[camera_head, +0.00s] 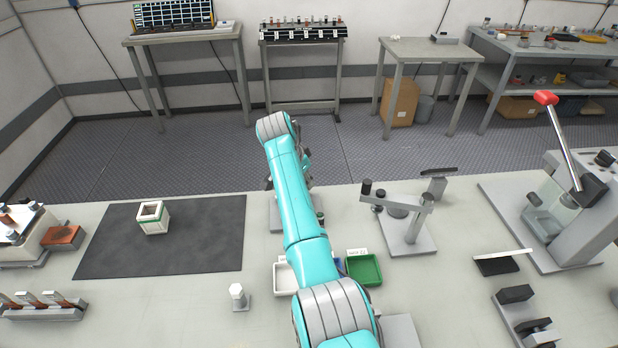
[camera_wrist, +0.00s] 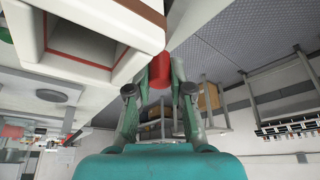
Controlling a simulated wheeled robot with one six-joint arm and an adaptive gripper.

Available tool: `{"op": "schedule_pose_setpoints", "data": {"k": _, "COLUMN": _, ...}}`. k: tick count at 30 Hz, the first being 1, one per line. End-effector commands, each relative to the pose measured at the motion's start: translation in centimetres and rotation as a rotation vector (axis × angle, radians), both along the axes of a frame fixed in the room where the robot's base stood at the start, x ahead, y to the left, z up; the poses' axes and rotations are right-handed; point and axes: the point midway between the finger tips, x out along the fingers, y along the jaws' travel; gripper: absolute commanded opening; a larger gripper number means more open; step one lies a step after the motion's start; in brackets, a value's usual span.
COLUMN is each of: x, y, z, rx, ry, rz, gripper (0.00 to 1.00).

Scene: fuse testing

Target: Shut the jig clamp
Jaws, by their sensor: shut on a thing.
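My gripper (camera_wrist: 158,88) is shut on a red cylindrical grip (camera_wrist: 158,69) in the wrist view, with one finger on each side of it. The grip looks like the jig clamp's handle; the rest of the clamp is hidden, so its angle cannot be told. A pale box-like block (camera_wrist: 75,40) with an open, red-lined recess fills the upper left of the wrist view, close to the fingers. In the head view my arm covers most of the gripper and of a grey base plate (camera_head: 283,219) on the bench under it.
A white open box (camera_head: 153,226) stands on the dark mat (camera_head: 200,245). A green tray (camera_head: 365,281) and a white tray (camera_head: 284,285) lie beside my arm. A grey fixture (camera_head: 408,241) and a red-knobbed lever press (camera_head: 590,215) stand to the right. The mat's right part is clear.

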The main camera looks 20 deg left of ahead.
Motion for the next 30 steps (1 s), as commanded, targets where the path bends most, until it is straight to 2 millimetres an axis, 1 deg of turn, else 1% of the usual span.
{"op": "schedule_pose_setpoints", "data": {"k": 17, "x": -0.23, "y": -0.12, "z": -0.06, "rx": -0.001, "ry": 0.002, "rz": -0.028, "gripper": 0.0}}
{"op": "schedule_pose_setpoints", "data": {"k": 18, "x": -0.23, "y": -0.12, "z": -0.06, "rx": -0.001, "ry": 0.002, "rz": -0.028, "gripper": 0.31}}
{"op": "schedule_pose_setpoints", "data": {"k": 20, "x": -0.23, "y": -0.12, "z": -0.06, "rx": -0.001, "ry": 0.002, "rz": -0.028, "gripper": 0.46}}
{"op": "schedule_pose_setpoints", "data": {"k": 30, "x": -0.24, "y": -0.07, "z": 0.13, "rx": 0.0, "ry": 0.001, "rz": -0.027, "gripper": 0.46}}
